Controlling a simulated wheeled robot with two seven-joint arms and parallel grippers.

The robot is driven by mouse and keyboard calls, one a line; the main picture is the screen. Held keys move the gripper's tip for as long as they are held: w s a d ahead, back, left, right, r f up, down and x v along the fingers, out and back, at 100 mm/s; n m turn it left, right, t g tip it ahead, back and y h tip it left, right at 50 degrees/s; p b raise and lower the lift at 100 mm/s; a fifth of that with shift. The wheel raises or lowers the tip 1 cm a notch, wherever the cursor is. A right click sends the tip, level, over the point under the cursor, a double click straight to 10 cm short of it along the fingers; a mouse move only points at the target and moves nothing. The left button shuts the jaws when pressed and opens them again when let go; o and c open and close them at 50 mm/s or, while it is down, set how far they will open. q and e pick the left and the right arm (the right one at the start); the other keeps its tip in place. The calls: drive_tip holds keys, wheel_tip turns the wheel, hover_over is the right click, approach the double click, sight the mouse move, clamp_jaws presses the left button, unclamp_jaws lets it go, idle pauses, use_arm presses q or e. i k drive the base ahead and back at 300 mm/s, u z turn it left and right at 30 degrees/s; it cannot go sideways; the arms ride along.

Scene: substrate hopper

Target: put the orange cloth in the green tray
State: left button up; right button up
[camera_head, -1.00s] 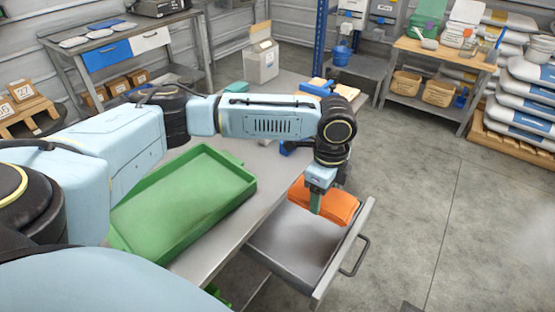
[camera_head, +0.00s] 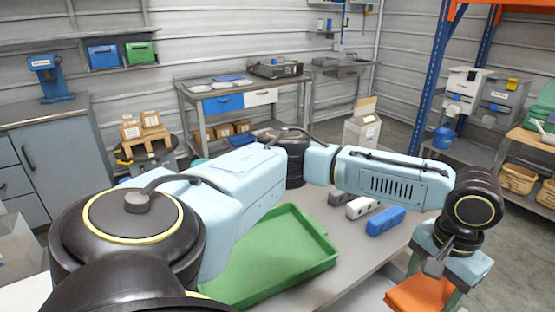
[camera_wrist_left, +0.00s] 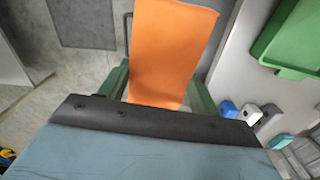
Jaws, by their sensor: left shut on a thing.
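The orange cloth (camera_head: 420,296) is between the green fingers of my left gripper (camera_head: 436,281), at the lower right of the head view, past the table's right edge. In the wrist view the cloth (camera_wrist_left: 170,45) extends flat from the shut fingers (camera_wrist_left: 158,90). The green tray (camera_head: 272,262) lies on the table to the left of the gripper; the floor of it that shows is bare, and my left arm hides part of it. The tray's corner (camera_wrist_left: 290,68) also shows at the upper right of the wrist view. My right gripper is out of view.
A white bin (camera_head: 362,132) stands farther back. Shelves and a workbench line the wall.

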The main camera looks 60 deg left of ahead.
sight(234, 266)
drive_tip(key=z, duration=1.05)
drive_tip(key=i, duration=0.7)
drive_tip(key=u, duration=3.45)
drive_tip(key=i, duration=0.5)
drive_tip(key=z, duration=0.05)
